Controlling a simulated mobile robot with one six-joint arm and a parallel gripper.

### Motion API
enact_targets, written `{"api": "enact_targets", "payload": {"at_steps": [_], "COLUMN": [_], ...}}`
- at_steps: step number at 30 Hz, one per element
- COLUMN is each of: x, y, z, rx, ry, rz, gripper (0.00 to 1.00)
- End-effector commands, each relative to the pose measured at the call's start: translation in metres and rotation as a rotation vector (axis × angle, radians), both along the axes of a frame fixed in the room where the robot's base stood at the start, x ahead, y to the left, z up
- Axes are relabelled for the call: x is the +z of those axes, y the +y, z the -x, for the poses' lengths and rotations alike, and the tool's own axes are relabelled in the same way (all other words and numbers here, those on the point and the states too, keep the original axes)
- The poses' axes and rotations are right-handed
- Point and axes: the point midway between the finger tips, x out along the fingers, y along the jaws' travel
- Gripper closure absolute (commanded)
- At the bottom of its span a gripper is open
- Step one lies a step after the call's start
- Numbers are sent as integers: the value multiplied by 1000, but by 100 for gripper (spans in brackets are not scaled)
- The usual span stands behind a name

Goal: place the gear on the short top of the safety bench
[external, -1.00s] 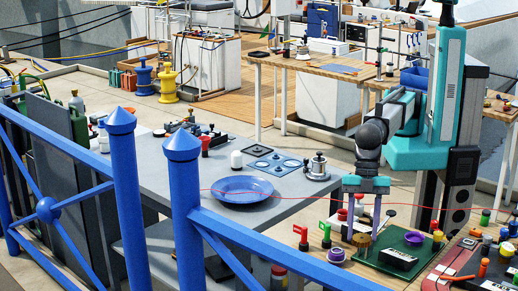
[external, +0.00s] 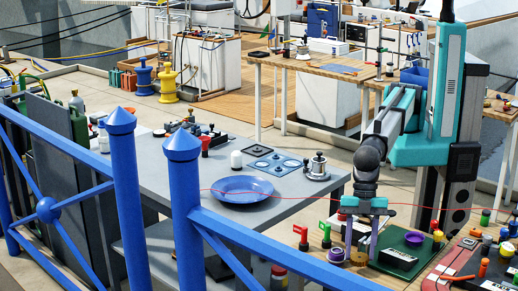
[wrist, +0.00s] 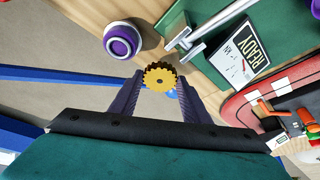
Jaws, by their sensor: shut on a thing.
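The gear (wrist: 160,76) is yellow-brown and toothed, with a small centre hole. It sits between the fingertips of my gripper (wrist: 158,88), which is shut on it. In the external view the gear (external: 358,258) shows low between the two fingers of my gripper (external: 361,252), over or beside the front part of the wooden table. I cannot tell its exact height. The grey bench (external: 290,208) stands to the left, with a blue plate (external: 242,189) on top. I cannot tell for certain which surface is the short top.
A purple ring-shaped part (wrist: 121,40) is close to the gear. Red and green handles (external: 325,235) stand to the left. A blue railing (external: 262,238) crosses the foreground.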

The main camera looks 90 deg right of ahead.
Motion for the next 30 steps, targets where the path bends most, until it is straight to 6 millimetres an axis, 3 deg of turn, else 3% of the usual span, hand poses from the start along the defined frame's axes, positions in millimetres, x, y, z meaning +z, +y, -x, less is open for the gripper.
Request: {"api": "enact_targets", "payload": {"at_steps": [10,25,26,27,30], "x": [-31,-37,-37,-37,-37], "y": [0,0,0,0,0], "z": [0,0,0,0,0], "rx": [0,0,0,0,0], "ry": [1,0,0,0,0], "rz": [1,0,1,0,1], "gripper": [84,84,54,50,50]}}
